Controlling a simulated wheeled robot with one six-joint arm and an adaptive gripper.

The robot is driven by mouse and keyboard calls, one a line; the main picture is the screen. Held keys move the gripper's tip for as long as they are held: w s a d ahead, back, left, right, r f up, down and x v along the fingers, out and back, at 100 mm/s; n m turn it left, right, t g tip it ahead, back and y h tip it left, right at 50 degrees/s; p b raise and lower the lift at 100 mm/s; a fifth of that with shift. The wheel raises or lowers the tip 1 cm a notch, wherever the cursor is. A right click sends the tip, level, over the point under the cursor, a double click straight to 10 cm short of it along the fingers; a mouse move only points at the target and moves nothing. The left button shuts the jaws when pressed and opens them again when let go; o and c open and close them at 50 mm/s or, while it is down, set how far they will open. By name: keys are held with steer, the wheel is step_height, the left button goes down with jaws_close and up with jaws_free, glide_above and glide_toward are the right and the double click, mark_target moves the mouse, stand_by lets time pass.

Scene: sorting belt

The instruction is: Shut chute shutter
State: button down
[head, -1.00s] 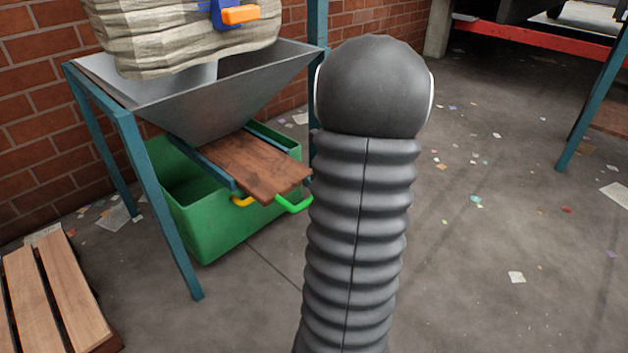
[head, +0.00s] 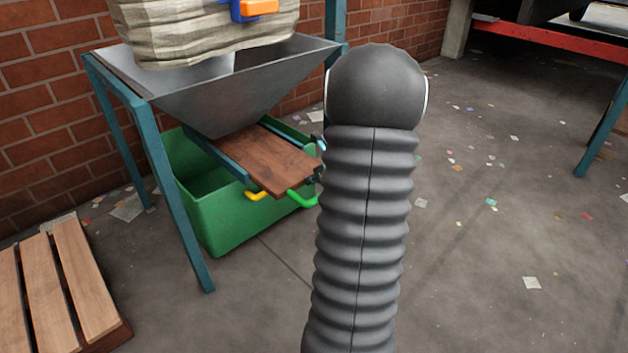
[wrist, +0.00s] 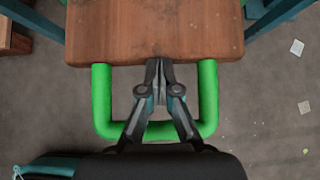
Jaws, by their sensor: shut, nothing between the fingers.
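The chute shutter (head: 272,160) is a brown wooden board in rails under the grey metal hopper (head: 225,105). It sticks out toward the front right, over the green bin. It also shows at the top of the wrist view (wrist: 155,30). A green U-shaped handle (wrist: 208,100) is fixed to its front edge. My gripper (wrist: 159,65) is shut and empty. In the wrist view its fingertips lie inside the handle's outline, at the board's front edge; I cannot tell whether they touch it. In the head view my arm hides most of the gripper.
A green bin (head: 225,230) stands below the hopper, with a yellow handle (head: 258,195) showing near its rim. Teal legs (head: 180,215) hold the hopper. A wooden pallet (head: 75,280) lies at the lower left. The floor at right is open, with scattered paper scraps.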

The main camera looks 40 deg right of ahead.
mark_target(272, 156)
steer(key=w+p, duration=0.5)
steer(key=w, duration=1)
steer(key=shift+w+a, duration=0.15)
steer(key=shift+w, duration=0.2)
steer(key=shift+w+p, duration=0.4)
steer(key=shift+w, duration=0.1)
steer(key=shift+w+r, duration=0.1)
steer(key=shift+r, duration=0.1)
